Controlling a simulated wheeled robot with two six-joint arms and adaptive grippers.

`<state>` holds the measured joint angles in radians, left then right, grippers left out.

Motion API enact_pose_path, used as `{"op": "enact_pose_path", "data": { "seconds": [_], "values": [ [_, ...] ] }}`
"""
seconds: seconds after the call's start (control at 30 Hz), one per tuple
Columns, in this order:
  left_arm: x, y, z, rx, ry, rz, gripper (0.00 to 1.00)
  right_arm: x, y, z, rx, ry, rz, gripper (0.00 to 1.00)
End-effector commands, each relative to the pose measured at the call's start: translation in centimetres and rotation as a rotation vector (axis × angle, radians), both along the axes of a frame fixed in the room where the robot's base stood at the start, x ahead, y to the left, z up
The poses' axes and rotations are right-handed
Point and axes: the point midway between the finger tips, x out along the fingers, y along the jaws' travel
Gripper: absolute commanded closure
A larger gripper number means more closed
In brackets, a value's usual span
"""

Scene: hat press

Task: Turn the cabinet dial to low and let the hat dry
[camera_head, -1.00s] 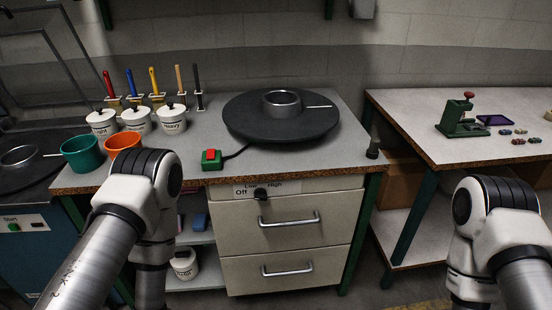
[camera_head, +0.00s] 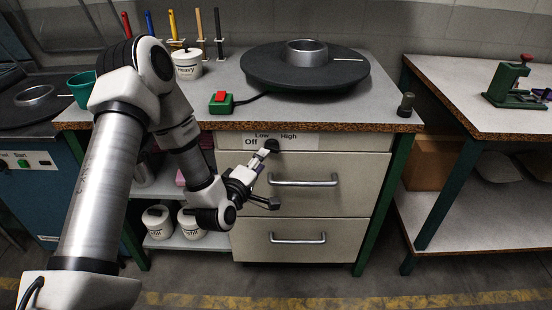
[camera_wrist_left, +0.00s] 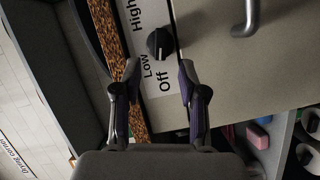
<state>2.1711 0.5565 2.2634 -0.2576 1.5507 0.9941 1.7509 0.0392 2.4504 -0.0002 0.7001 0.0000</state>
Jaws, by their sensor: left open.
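The black cabinet dial (camera_head: 272,145) sits on a white label strip with Off, Low and High on the drawer cabinet's front. In the left wrist view the dial (camera_wrist_left: 160,43) stands just beyond the fingertips; its pointer setting cannot be told. My left gripper (camera_head: 265,160) is open in front of the label, just below the dial. In the left wrist view its two fingers (camera_wrist_left: 158,72) are spread with the Off and Low words between them, and nothing is held. No hat can be made out. My right gripper is not in view.
A black round plate with a metal ring (camera_head: 306,55) is on the bench above. A red switch on a green box (camera_head: 221,101) sits near the bench edge. Drawer handles (camera_head: 303,182) stick out below the dial. A second table with a green press (camera_head: 515,88) is at right.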

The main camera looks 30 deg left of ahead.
Motion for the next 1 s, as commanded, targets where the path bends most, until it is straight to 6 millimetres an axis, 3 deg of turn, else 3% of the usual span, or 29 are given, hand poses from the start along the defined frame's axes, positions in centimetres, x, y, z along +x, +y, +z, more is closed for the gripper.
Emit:
{"op": "enact_pose_path", "data": {
  "seconds": [0.2, 0.3, 0.57, 0.6, 0.7, 1.0],
  "values": [
    [4.2, 0.6, -0.4, 0.005, 0.0, -0.003, 0.58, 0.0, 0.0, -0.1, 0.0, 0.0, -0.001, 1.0],
    [5.3, 0.8, -0.5, 0.002, 0.002, -0.003, 0.58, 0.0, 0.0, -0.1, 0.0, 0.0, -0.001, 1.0],
    [5.7, 0.9, -0.6, 0.001, 0.004, -0.002, 0.58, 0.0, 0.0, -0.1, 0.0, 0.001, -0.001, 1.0],
    [5.7, 0.9, -0.6, 0.001, 0.004, -0.002, 0.65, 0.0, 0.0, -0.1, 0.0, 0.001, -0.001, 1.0],
    [5.7, 0.9, -0.6, 0.002, 0.004, -0.002, 1.0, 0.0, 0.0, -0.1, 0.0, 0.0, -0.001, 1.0],
    [5.7, 0.9, -0.6, 0.006, 0.007, -0.002, 1.0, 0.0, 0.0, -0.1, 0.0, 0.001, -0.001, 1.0]
  ]
}}
